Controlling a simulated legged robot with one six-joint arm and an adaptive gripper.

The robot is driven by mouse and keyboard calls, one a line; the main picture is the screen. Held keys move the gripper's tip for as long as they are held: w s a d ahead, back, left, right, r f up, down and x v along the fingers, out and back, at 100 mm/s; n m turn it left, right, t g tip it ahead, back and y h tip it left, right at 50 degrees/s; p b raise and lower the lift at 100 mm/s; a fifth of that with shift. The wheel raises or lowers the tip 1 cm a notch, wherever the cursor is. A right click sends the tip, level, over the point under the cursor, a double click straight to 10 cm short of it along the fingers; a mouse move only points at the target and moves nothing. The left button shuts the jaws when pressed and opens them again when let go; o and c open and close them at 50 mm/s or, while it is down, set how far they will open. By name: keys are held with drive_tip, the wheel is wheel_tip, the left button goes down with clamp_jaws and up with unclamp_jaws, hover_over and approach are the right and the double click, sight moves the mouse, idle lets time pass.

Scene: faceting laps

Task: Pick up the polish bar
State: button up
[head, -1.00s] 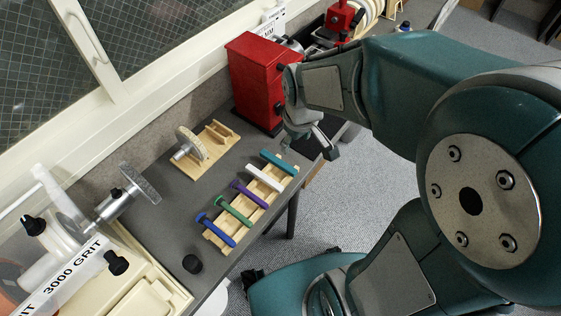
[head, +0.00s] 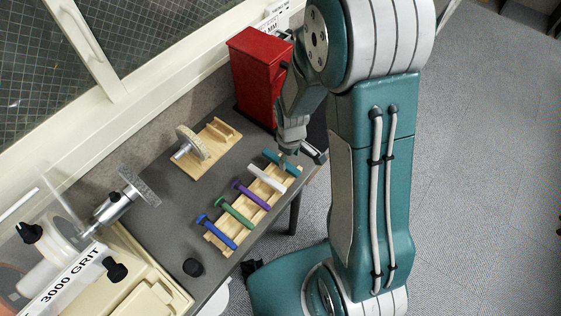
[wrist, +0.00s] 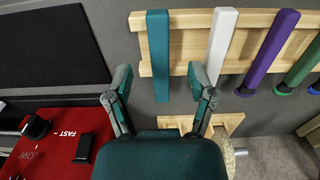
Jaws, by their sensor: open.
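Several coloured bars lie side by side across a pale wooden rack (head: 257,219): teal (head: 281,163), white (head: 267,178), purple (head: 251,194), green (head: 234,212) and blue (head: 217,231). I cannot tell by name which is the polish bar. My gripper (head: 296,159) is over the rack's far end, by the teal bar. In the wrist view my gripper (wrist: 160,80) is open and empty. The teal bar (wrist: 158,50) lies lengthwise between its fingertips in the picture, with a gap on each side. The white bar (wrist: 222,40) is just right of the right finger.
A red box-shaped machine (head: 258,75) stands behind my gripper. A wooden stand with a pale wheel (head: 193,143) is left of the rack. A small black knob-like piece (head: 193,267) lies near the front. A cream machine (head: 140,290) fills the near left.

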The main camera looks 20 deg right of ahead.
sight(289, 166)
wheel_tip(289, 166, down, 4)
drive_tip(key=shift+d+r, duration=0.1)
drive_tip(key=shift+d, duration=0.05)
drive_tip(key=shift+f, duration=0.35)
clamp_jaws()
